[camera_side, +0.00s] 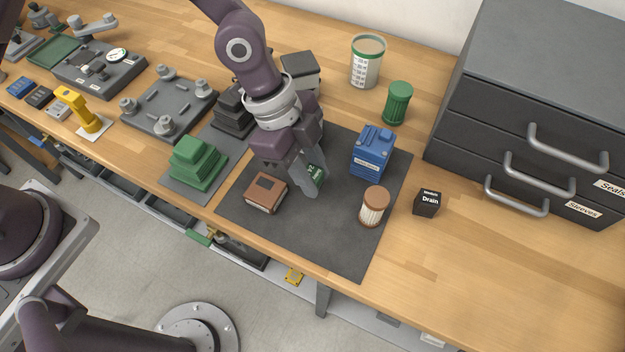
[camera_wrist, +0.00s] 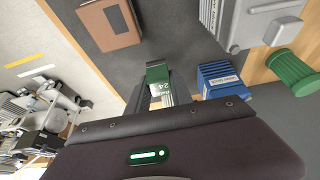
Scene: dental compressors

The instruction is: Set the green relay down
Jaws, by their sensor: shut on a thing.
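The green relay (camera_side: 316,175) is a small green block with white lettering. It is held between the fingers of my gripper (camera_side: 311,182) above or on the dark grey mat (camera_side: 305,238); I cannot tell whether its underside touches the mat. The fingers hide much of it in the side view. In the wrist view the relay (camera_wrist: 157,76) shows its green marked top and a pale lower part. My gripper is shut on it, between a brown box (camera_side: 266,193) on the left and a blue ribbed block (camera_side: 372,152) on the right.
A brown-capped jar (camera_side: 374,206) stands on the mat's right part, with a black "Drain" box (camera_side: 427,202) beyond. A green jar (camera_side: 397,103) and a white cup (camera_side: 366,62) stand behind. A stepped green block (camera_side: 197,163) sits left. The mat's front is clear. Grey drawers (camera_side: 535,110) stand right.

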